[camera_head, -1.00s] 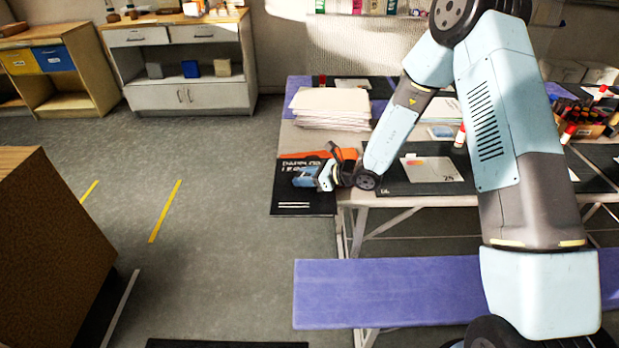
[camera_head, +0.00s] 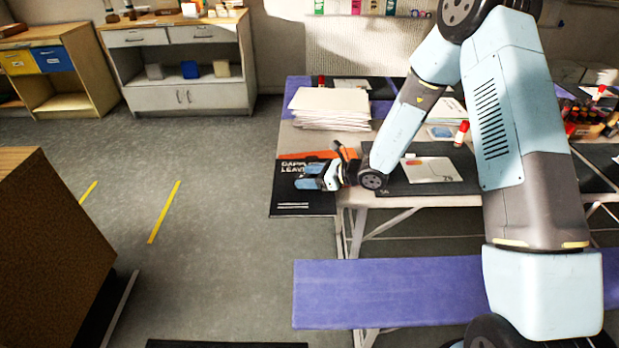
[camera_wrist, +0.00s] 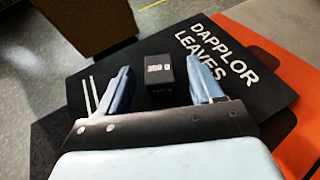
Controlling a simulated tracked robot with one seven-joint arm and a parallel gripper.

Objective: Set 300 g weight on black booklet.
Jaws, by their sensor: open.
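The black booklet (camera_head: 303,208) with the white title "DAPPLOR LEAVES" lies at the table's front left corner and juts past the front edge. In the wrist view the booklet (camera_wrist: 245,104) spreads beneath my gripper (camera_wrist: 158,70). The small black block-shaped weight (camera_wrist: 159,82) has a white label that looks like "300 g", slightly blurred. It stands upright on the booklet, between my two open fingers, with a gap on each side. In the head view my gripper (camera_head: 309,177) is low over the booklet and hides the weight.
An orange sheet (camera_wrist: 302,145) lies under the booklet. A stack of white paper (camera_head: 330,106) stands behind my gripper. A dark mat with a pale card (camera_head: 432,170) lies to the right, with a red-and-white tube (camera_head: 461,134) near it. A purple bench (camera_head: 390,293) stands in front.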

